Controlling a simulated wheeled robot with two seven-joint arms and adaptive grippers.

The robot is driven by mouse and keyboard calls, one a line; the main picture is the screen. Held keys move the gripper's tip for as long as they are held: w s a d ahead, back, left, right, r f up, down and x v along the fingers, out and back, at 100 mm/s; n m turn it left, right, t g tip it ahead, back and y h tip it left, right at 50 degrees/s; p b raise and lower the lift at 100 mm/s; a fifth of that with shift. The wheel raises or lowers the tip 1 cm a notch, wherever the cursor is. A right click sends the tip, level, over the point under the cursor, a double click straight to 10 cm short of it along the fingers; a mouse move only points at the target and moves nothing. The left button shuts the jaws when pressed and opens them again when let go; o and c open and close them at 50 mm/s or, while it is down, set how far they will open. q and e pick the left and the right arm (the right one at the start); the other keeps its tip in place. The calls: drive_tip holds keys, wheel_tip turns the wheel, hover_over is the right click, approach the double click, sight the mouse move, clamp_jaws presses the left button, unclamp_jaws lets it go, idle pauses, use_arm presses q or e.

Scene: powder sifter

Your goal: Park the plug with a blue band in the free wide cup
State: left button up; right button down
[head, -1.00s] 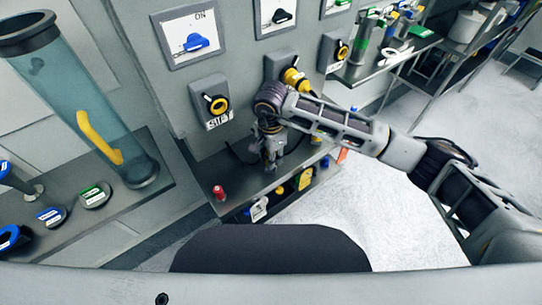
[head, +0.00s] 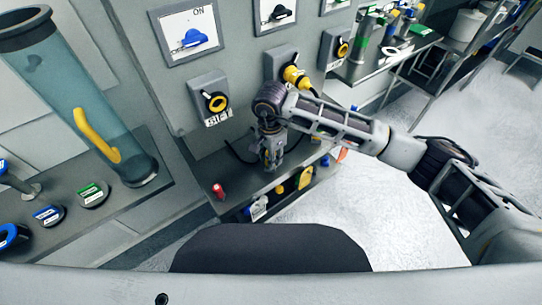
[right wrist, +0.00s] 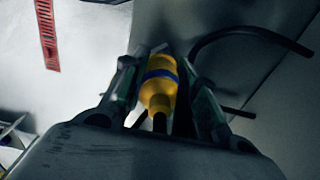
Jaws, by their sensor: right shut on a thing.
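The yellow plug with a blue band (right wrist: 158,95) sits between the two fingers of my right gripper (right wrist: 157,72) in the right wrist view, and the gripper is shut on it. In the head view my right gripper (head: 272,160) points down over the dark shelf under the panel. The plug itself cannot be made out there. A black cable curves beside the gripper in both views. I cannot make out the free wide cup; the arm and gripper hide part of the shelf. My left gripper is not in view.
Another yellow plug (head: 296,77) sits in a panel socket just above my right wrist. A small red object (head: 218,191) stands on the shelf (head: 240,192), left of the gripper. Several bottles stand below. A tall clear tube (head: 85,105) stands on the left bench.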

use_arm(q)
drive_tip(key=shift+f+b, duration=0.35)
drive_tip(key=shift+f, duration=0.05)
use_arm(e)
drive_tip(key=shift+f, duration=0.4)
drive_tip(key=c, duration=1.2)
unclamp_jaws()
drive_tip(key=shift+o, duration=0.8)
drive_tip(key=shift+r, duration=0.55)
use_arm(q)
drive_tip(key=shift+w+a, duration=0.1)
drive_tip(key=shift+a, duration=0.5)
use_arm(e)
drive_tip(key=shift+r, duration=3.45)
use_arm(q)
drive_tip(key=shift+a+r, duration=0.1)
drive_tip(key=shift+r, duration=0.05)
use_arm(e)
drive_tip(key=shift+r, duration=0.1)
